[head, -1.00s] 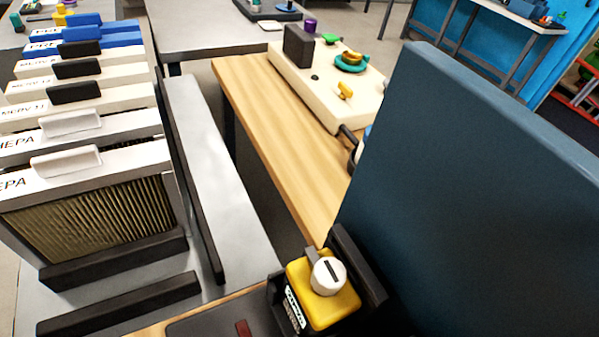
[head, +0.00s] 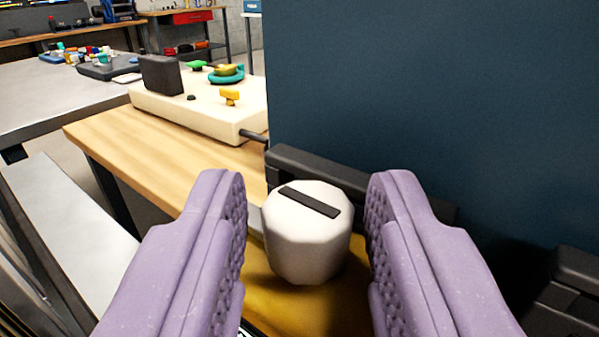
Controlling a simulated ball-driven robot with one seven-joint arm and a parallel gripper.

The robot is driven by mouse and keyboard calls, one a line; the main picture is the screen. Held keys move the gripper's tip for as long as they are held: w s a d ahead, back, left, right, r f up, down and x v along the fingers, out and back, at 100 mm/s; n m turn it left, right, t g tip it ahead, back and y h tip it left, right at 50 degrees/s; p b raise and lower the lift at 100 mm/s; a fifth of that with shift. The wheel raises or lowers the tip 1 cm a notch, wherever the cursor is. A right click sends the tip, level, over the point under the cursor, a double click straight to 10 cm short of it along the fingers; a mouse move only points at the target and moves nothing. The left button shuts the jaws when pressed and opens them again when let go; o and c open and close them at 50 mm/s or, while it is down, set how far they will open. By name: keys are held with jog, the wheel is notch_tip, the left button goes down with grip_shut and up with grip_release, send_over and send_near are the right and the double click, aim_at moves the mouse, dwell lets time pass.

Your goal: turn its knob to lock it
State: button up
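The white knob (head: 306,245) has a dark bar mark across its top, slanting from upper left to lower right. It stands on a yellow housing (head: 285,305), most of which is hidden by my fingers and the frame edge. My gripper (head: 308,215) is open, with one purple padded finger on each side of the knob. A gap shows between the left finger and the knob, and a narrower one on the right.
A tall dark blue panel (head: 430,100) rises right behind the knob, with a black rail (head: 330,170) along its foot. A cream board (head: 190,112) with coloured knobs sits on a wooden table (head: 120,150) at left. A grey surface (head: 65,215) lies at lower left.

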jog(key=shift+c, duration=0.5)
grip_shut()
